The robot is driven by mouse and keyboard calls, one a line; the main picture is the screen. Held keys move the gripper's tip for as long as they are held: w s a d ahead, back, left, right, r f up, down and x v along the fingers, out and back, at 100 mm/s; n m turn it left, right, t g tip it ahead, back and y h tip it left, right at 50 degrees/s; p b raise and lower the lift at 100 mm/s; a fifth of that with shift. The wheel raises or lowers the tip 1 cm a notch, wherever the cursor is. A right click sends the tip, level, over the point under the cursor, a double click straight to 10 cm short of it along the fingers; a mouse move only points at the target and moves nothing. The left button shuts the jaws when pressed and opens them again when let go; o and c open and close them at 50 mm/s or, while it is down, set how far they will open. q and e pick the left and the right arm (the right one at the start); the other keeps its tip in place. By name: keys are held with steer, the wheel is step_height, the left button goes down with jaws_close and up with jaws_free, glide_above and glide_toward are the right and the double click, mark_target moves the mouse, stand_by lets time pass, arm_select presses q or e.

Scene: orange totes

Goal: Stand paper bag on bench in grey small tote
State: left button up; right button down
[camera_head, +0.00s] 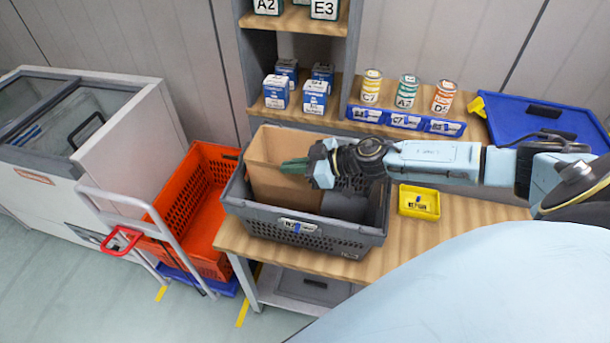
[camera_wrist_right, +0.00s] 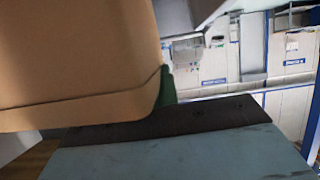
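The brown paper bag (camera_head: 283,184) stands roughly upright in the left part of the grey small tote (camera_head: 316,241) on the wooden bench. Its lower part is hidden by the tote wall. My right gripper (camera_head: 294,165) reaches in from the right, with its green fingertips at the upper part of the bag. In the right wrist view the bag (camera_wrist_right: 75,55) fills the left side close to the camera and partly covers one green finger (camera_wrist_right: 167,88). The other finger is hidden there, so its grip is unclear. My left gripper is not in view.
A yellow bin (camera_head: 419,202) sits right of the tote on the bench (camera_head: 475,217). An orange tote (camera_head: 203,215) on a cart stands left of the bench.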

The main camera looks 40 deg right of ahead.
mark_target(294, 190)
step_height(294, 190, down, 4)
steer(key=shift+s+f+b, duration=0.1)
steer(key=shift+f+b, duration=0.15)
steer(key=shift+b, duration=0.35)
step_height(294, 190, down, 4)
steer(key=shift+r+b, duration=0.2)
steer(key=shift+b, duration=0.45)
steer(key=shift+f, duration=0.25)
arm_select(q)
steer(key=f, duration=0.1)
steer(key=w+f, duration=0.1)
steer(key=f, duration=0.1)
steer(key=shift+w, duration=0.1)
arm_select(e)
steer(key=shift+r, duration=0.1)
steer(key=shift+f, duration=0.2)
steer(key=c, duration=1.7)
jaws_free()
steer(key=shift+r, duration=0.15)
